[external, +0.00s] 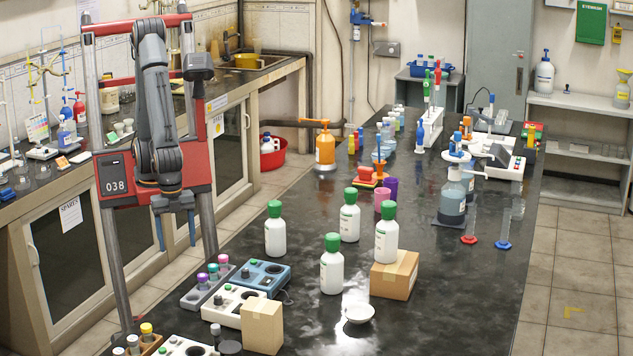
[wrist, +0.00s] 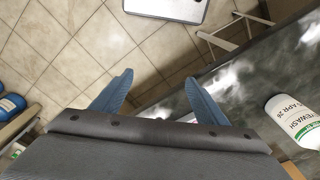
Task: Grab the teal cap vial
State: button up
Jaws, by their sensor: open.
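The teal cap vial (external: 213,270) appears to be the middle one of a short row of capped vials in a grey rack (external: 191,299) at the near left of the black bench. Vials with purple and pink caps stand beside it, close together. My gripper (external: 176,236) hangs with its fingers down, left of and above the rack, well apart from the vial. In the wrist view its two blue fingers (wrist: 160,88) are spread with nothing between them. The vial cannot be made out in the wrist view.
A blue device (external: 262,275) and a white device (external: 232,305) sit close to the rack. A cardboard box (external: 262,325) stands in front. Several green-capped bottles (external: 332,270) stand to the right. The wrist view shows floor tiles (wrist: 60,50) and a white bottle (wrist: 293,122).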

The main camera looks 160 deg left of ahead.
jog(key=c, duration=0.6)
jog(key=shift+o, duration=0.2)
jog(key=shift+w, duration=0.1)
notch_tip(320, 180, up, 6)
jog(key=m+b, duration=0.3)
jog(key=m, duration=0.8)
send_over(213, 265)
jog(key=shift+a+f+g, duration=0.1)
jog(key=shift+g, duration=0.3)
jog(key=shift+w+f+p, duration=0.1)
jog(key=shift+f+p, duration=0.45)
jog(key=shift+f, duration=3.3)
